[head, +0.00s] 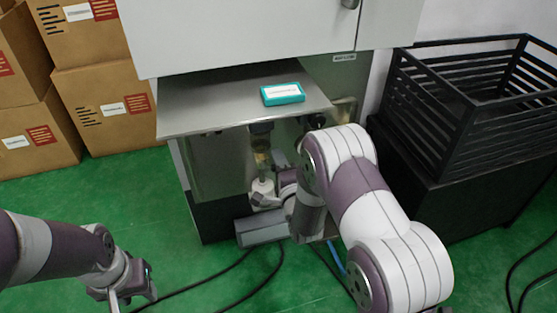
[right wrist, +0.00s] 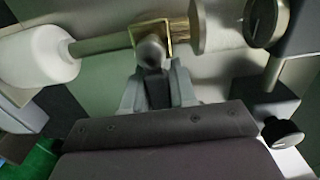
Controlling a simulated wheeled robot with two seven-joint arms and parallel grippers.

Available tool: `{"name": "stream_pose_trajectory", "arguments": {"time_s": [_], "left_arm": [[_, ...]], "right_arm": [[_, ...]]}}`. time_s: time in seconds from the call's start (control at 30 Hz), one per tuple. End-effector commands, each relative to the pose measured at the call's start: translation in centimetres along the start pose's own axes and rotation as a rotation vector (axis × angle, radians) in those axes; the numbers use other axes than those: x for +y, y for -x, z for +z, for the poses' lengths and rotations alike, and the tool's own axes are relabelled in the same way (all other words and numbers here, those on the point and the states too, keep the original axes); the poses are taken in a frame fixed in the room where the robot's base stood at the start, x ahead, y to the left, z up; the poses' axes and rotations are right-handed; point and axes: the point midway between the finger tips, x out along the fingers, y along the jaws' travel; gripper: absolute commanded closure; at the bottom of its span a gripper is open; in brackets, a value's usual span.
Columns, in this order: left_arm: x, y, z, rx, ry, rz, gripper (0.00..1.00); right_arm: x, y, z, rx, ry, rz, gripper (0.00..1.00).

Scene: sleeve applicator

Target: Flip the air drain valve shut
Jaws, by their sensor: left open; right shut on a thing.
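The air drain valve sits under the machine's metal shelf. In the right wrist view it shows as a brass-coloured fitting (right wrist: 180,32) on a metal pipe, with a white cylinder (right wrist: 38,58) at the pipe's left end. The white cylinder also shows in the head view (head: 262,187). My right gripper (right wrist: 155,88) is at the valve, its fingers shut on the dark valve handle below the round grey pivot. In the head view my arm hides much of this grip. My left gripper (head: 128,292) is open and empty, low over the green floor at the left.
A teal box (head: 282,94) lies on the metal shelf (head: 205,105) above the valve. A black knob (right wrist: 283,132) is right of my right gripper. A black slatted crate (head: 450,100) stands at right, cardboard boxes (head: 105,105) at left. Cables cross the floor.

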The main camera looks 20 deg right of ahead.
Motion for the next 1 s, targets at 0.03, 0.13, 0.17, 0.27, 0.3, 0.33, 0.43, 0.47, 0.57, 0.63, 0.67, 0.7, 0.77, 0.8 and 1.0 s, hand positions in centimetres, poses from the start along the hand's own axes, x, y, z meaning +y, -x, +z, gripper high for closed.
{"name": "stream_pose_trajectory", "arguments": {"time_s": [0.03,0.13,0.17,0.27,0.3,0.33,0.43,0.47,0.57,0.63,0.67,0.7,0.77,0.8,1.0], "left_arm": [[0.0,-0.1,0.0,0.0,0.0,0.0,0.57],[0.0,-0.1,0.0,-0.001,0.0,0.0,0.57],[0.0,-0.1,0.0,-0.001,0.0,0.0,0.57],[0.0,-0.1,0.0,-0.001,0.0,0.0,0.57],[0.0,-0.1,0.0,-0.001,0.0,0.0,0.57],[0.0,-0.1,0.0,-0.001,0.0,0.0,0.57],[0.0,-0.1,0.0,0.0,0.0,0.0,0.57],[0.0,-0.1,0.0,0.0,0.0,0.0,0.57],[0.0,0.1,0.0,-0.001,0.0,0.0,0.57],[0.0,0.7,-0.1,-0.001,0.0,0.0,0.57],[0.0,1.0,-0.1,-0.001,0.0,0.0,0.57],[0.0,1.4,-0.2,-0.001,0.0,0.0,0.57],[0.0,2.2,-0.2,0.0,0.0,0.0,0.57],[0.0,2.6,-0.3,0.0,0.0,0.0,0.57],[0.0,4.0,-0.5,0.0,0.0,0.0,0.57]], "right_arm": [[0.0,0.0,0.0,0.0,0.002,-0.002,1.0],[0.0,0.0,0.0,0.0,0.001,-0.003,1.0],[0.0,0.0,0.0,0.0,0.001,-0.003,1.0],[0.0,0.0,0.0,0.0,0.0,-0.003,0.53],[0.0,0.0,0.0,0.0,0.0,-0.003,0.53],[0.0,0.0,0.0,0.0,0.0,-0.003,0.53],[0.0,0.0,0.0,0.0,0.0,-0.003,0.53],[0.0,0.0,0.0,0.0,0.0,-0.003,0.53],[-0.1,0.2,0.0,0.0,-0.001,-0.002,0.53],[-0.2,1.1,0.0,0.0,-0.001,0.001,0.53],[-0.3,1.7,0.0,0.0,-0.001,0.001,0.53],[-0.4,2.7,0.0,0.0,0.0,0.002,0.53],[-0.5,4.3,0.0,-0.001,0.0,0.003,0.53],[-0.5,5.5,0.0,-0.001,0.0,0.003,0.53],[-0.3,10.5,0.0,0.0,0.0,0.002,0.53]]}}
